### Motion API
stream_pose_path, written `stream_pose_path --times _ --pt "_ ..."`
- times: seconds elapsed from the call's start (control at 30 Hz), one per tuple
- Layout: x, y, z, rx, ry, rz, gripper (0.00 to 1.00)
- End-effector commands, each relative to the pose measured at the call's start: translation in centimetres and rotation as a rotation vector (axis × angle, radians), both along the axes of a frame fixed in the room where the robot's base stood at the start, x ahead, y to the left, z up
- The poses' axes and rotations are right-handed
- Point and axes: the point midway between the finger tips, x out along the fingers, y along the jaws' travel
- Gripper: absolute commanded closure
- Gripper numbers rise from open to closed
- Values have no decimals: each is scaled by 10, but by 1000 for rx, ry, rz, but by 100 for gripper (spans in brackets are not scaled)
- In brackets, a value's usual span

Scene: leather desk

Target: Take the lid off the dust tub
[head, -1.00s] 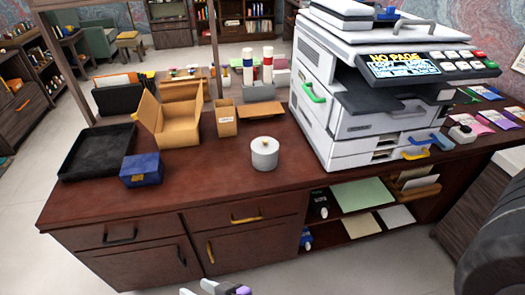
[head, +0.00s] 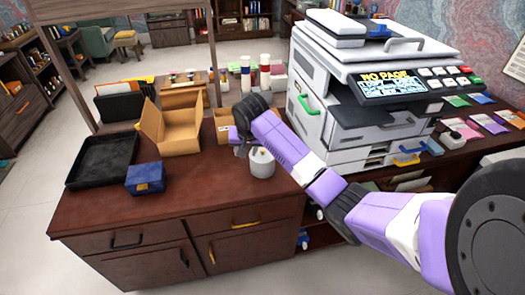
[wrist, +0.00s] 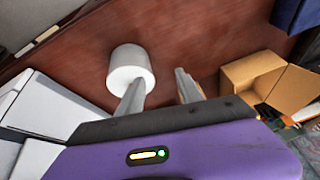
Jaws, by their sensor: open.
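The dust tub (head: 262,168) is a small pale round tub on the desk, left of the printer, and its lid (head: 260,153) is on it. My gripper (head: 240,148) is open and empty, just left of the tub's top in the head view, with my arm reaching over from the right. In the wrist view, the tub (wrist: 131,72) stands beyond the left finger of my gripper (wrist: 158,78), not between the fingers. Whether that finger touches it I cannot tell. The lid's knob is not clear now.
The white printer (head: 330,95) stands close on the right. Behind are an open cardboard box (head: 175,135) and a smaller brown box (head: 222,122). A blue box (head: 145,178) and a black tray (head: 100,160) are on the left. The desk front (head: 200,190) is clear.

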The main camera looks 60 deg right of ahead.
Motion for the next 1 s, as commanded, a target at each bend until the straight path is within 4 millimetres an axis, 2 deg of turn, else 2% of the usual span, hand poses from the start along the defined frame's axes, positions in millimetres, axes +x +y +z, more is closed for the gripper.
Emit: stream_pose_path --times 0.03,0.1,0.27,0.57,0.83,1.0 --pt "-11 -21 12 -14 31 -33 57" --pt "-23 -37 20 -22 64 -65 57" --pt "-35 -54 24 -29 98 -99 57" --pt "-31 -65 -1 -30 100 -100 57" --pt "-26 -78 -34 -29 98 -99 57" --pt "-25 -81 -44 -31 96 -98 57"
